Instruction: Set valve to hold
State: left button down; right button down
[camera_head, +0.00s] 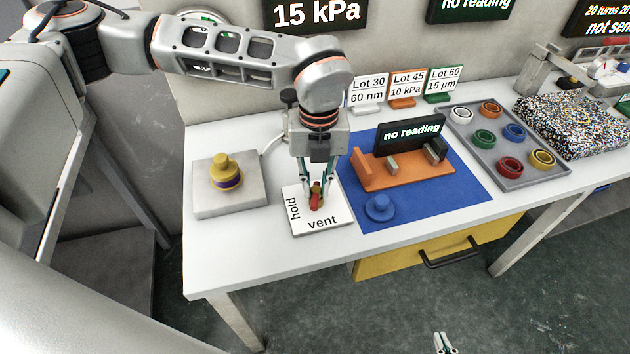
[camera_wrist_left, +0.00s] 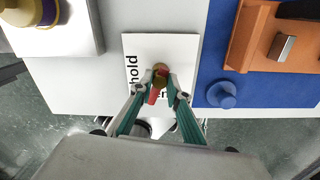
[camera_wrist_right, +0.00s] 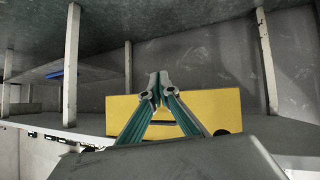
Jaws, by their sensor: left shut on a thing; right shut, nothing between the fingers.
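The valve is a brass body with a red handle (camera_head: 315,201) on a white plate (camera_head: 338,219) marked "hold" on its left side and "vent" along its front. In the head view the red handle points toward the front, at the "vent" word. My left gripper (camera_head: 316,190) reaches down from above and is shut on the red handle. The left wrist view shows the handle (camera_wrist_left: 154,96) between the fingertips (camera_wrist_left: 160,88). My right gripper (camera_head: 443,343) is low at the bottom edge, shut and empty, in front of the table; it also shows in the right wrist view (camera_wrist_right: 158,90).
A brass weight (camera_head: 226,172) on a grey block (camera_head: 250,200) stands left of the plate. A blue mat (camera_head: 440,202) with an orange fixture (camera_head: 400,178) and a blue knob piece (camera_head: 379,207) lies right. A grey tray (camera_head: 514,181) holds several coloured rings. A display reads "15 kPa".

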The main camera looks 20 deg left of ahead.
pick_arm(q)
jog(key=m+p, duration=0.1)
jog(key=m, duration=0.2)
jog(key=shift+r, duration=0.15)
jog(key=m, duration=0.2)
jog(key=shift+m+p, duration=0.35)
jog(key=shift+m, duration=0.05)
jog(key=m, duration=0.2)
jog(key=shift+m+p, duration=0.3)
jog(key=m, duration=0.2)
jog(key=shift+m, duration=0.3)
jog(key=shift+m+p, duration=0.4)
jog(key=shift+m, duration=0.7)
jog(key=shift+s+m, duration=0.1)
jog(key=shift+m, duration=0.2)
